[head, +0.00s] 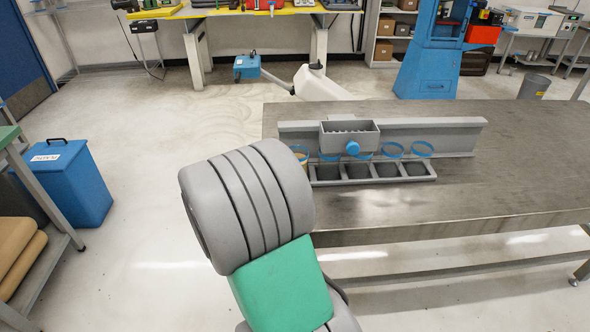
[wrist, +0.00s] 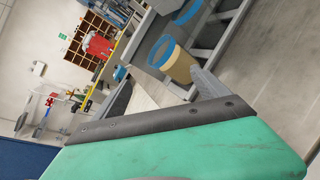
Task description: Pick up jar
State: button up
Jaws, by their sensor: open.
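A jar with tan contents (head: 304,158) shows partly behind my arm, at the left end of a grey rack (head: 455,140) on the metal table. A blue ring is around its top; I cannot tell whether the ring belongs to the jar or the rack. In the wrist view the jar (wrist: 181,69) is at upper centre, tilted in the picture. My gripper (wrist: 207,84) shows there as a grey finger beside the jar's lower part. It is open, with nothing seen between its jaws; the other finger is not clear. In the head view the gripper is hidden behind my arm.
The rack has several blue rings (head: 422,149) above dark square wells. A grey bin with a blue knob (head: 350,134) is mounted at its middle. The right side of the metal table (head: 530,160) is clear. A blue bin (head: 75,180) stands on the floor at left.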

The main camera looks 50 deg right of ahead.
jog(key=d+f+n+b, duration=0.1)
jog(key=f+n, duration=0.1)
jog(key=d+f+n+t+h+b, duration=0.1)
jog(key=f+n, duration=0.1)
jog(key=n, duration=0.1)
jog(key=s+d+f+n+h+b, duration=0.1)
jog(key=f+n+b, duration=0.1)
jog(key=n, duration=0.1)
jog(key=shift+s+d+f+t, duration=0.1)
jog(key=shift+d+f+t, duration=0.2)
jog(key=shift+t, duration=0.1)
jog(key=shift+d+r+h+p, duration=0.2)
jog(key=shift+h+p, duration=0.1)
jog(key=shift+p, duration=0.05)
jog(key=p+x, duration=0.1)
jog(key=x, duration=0.6)
jog(key=shift+f, duration=0.1)
grip_shut()
